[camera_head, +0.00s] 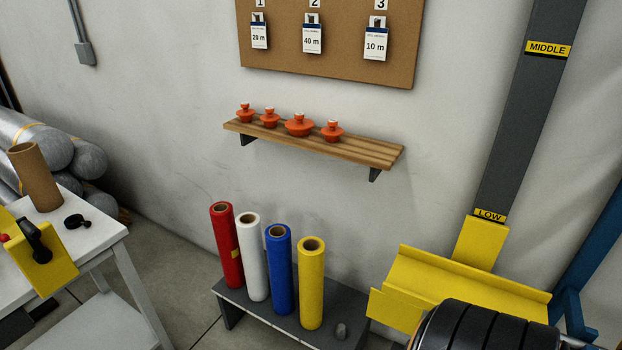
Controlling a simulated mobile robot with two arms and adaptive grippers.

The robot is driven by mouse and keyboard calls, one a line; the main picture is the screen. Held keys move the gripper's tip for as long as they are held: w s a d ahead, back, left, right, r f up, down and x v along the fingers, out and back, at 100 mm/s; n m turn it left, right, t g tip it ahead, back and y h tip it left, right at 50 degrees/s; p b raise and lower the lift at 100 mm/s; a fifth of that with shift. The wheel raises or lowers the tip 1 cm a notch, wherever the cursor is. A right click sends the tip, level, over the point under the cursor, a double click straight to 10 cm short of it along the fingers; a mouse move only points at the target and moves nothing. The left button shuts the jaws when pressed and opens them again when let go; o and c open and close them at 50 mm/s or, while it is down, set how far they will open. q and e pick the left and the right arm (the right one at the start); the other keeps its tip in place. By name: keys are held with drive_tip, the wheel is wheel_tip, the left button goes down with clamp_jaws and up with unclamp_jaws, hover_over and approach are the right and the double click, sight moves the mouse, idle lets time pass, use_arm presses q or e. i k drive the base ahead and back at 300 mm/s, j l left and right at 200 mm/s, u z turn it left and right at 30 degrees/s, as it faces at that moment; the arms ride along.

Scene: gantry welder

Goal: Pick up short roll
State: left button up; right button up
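Four rolls stand upright on a low dark grey bench (262,322): a red roll (226,250), a white roll (252,262), a blue roll (281,272) and a yellow roll (311,287). They look close in height, and I cannot tell which one is the short roll. A brown cardboard tube (35,178) stands on the white table at the left. Neither of my grippers is in view.
The white table (100,240) holds a yellow device (50,265) and a small black part (76,221). A wooden shelf (370,152) with orange knobs hangs above the rolls. A yellow bracket (450,285) and a black ribbed cylinder (485,328) fill the lower right.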

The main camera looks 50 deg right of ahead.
sight(310, 249)
drive_tip(key=z, duration=1.25)
